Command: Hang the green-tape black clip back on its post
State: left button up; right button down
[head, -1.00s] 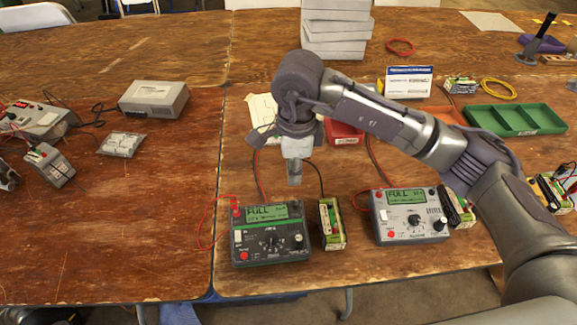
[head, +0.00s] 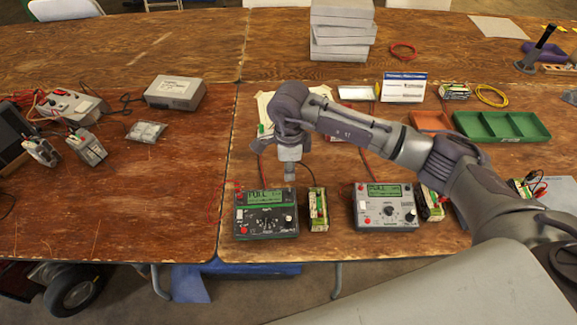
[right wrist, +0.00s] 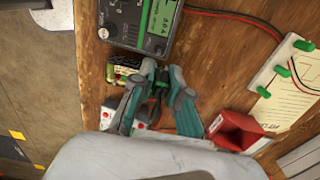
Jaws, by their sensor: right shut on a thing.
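My right gripper (head: 290,175) hangs just behind the green-taped charger (head: 266,213), near its back right corner. In the right wrist view its fingers (right wrist: 158,80) are shut on the black clip (right wrist: 160,88), a small dark shape between the tips with green beside it. The charger's dark case and green stripe show at the top of that view (right wrist: 130,22). The clip appears apart from the charger, and I cannot make out its post clearly. A red clip sits at the charger's left side (head: 240,191). My left gripper is not in view.
A battery pack (head: 318,209) stands right of the charger, close by the gripper. A grey charger (head: 386,206) is further right. The left table's front is clear.

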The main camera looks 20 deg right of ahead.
jog(key=shift+s+f+b, duration=0.1)
jog(key=shift+f+b, duration=0.45)
jog(key=shift+f, duration=0.55)
jog(key=shift+f+b, duration=0.4)
jog(key=shift+f, duration=0.35)
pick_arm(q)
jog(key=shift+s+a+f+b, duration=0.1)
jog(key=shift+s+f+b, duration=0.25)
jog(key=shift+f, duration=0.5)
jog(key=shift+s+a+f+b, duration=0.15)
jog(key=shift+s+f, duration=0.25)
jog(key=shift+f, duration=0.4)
pick_arm(e)
jog(key=shift+f, duration=1.05)
pick_arm(q)
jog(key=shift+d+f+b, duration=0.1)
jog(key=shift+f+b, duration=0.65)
jog(key=shift+b, duration=0.05)
pick_arm(e)
jog(key=shift+f, duration=0.2)
jog(key=c, duration=1.1)
grip_release()
jog(key=shift+o, duration=0.4)
